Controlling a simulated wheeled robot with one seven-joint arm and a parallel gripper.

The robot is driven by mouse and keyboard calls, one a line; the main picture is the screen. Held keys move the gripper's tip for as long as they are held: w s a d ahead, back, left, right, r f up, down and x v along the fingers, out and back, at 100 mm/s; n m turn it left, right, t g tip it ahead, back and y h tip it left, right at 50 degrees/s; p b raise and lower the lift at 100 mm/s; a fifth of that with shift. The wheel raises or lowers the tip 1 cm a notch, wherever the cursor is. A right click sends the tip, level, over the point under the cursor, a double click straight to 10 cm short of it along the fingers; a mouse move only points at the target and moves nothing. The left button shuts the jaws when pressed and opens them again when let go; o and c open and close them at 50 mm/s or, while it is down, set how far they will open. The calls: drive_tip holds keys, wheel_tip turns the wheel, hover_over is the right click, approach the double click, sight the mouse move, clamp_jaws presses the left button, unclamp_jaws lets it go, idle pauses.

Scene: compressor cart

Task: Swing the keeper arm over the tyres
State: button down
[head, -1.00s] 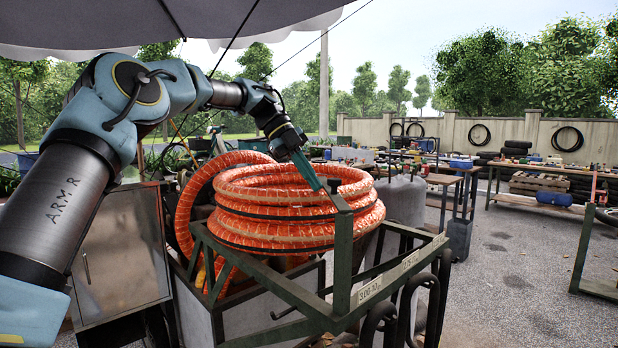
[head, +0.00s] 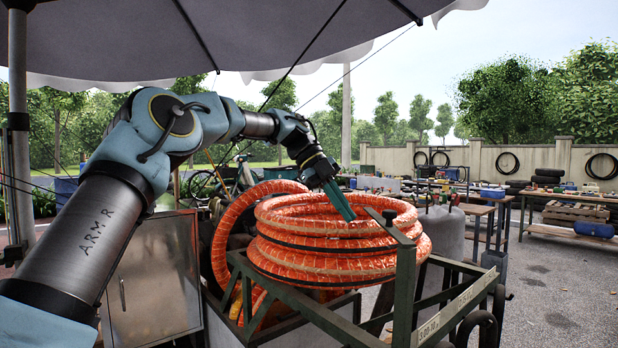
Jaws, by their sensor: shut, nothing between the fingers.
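A green metal frame (head: 292,297) stands in the foreground with an upright post (head: 405,295) at its near corner. A flat green bar (head: 391,228), apparently the keeper arm, runs from the top of this post up and left over the orange hose coil. A small dark knob stands on it. Black tyres (head: 478,325) show partly at the lower right, below the frame's labelled rail (head: 455,306); most of them is hidden or out of the picture. My gripper (head: 349,216) is shut and empty, teal fingers pointing down right, just left of the bar's far end. I cannot tell whether they touch.
A large orange hose coil (head: 300,262) fills the frame behind the bar, below my gripper. A metal cabinet (head: 150,285) stands at left. Canopy cloth (head: 250,35) hangs overhead. Workbenches (head: 575,214) stand behind at right. Paved ground at right is largely clear.

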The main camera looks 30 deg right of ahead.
drive_tip(key=d+p+v, duration=0.1)
drive_tip(key=p+v, duration=0.1)
drive_tip(key=v, duration=0.7)
drive_tip(key=shift+w+r, duration=0.3)
drive_tip(key=shift+w, duration=0.2)
